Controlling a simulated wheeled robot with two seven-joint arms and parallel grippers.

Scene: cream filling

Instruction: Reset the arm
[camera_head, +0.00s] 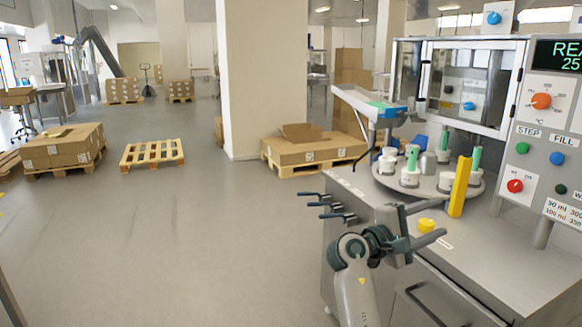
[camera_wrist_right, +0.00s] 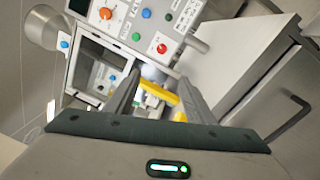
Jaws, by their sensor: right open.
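My right gripper (camera_head: 441,219) is at the near left of the machine's steel worktop (camera_head: 520,265). It is open, with its two dark fingers spread apart and pointing right in the head view. It looks empty. In the right wrist view, the fingers (camera_wrist_right: 158,80) reach toward the machine, with a yellow post and a small yellow piece seen between or beyond them. In the head view, the small yellow piece (camera_head: 427,225) appears between the fingers; I cannot tell its exact distance from them. My left gripper is not in view.
A round table (camera_head: 408,188) holds several white jars, some with green tops. A yellow post (camera_head: 460,187) stands at its near edge. A control panel (camera_head: 548,150) rises at right. Dark handles (camera_head: 332,206) jut from the cabinet's left. The floor at left is clear up to pallets with boxes.

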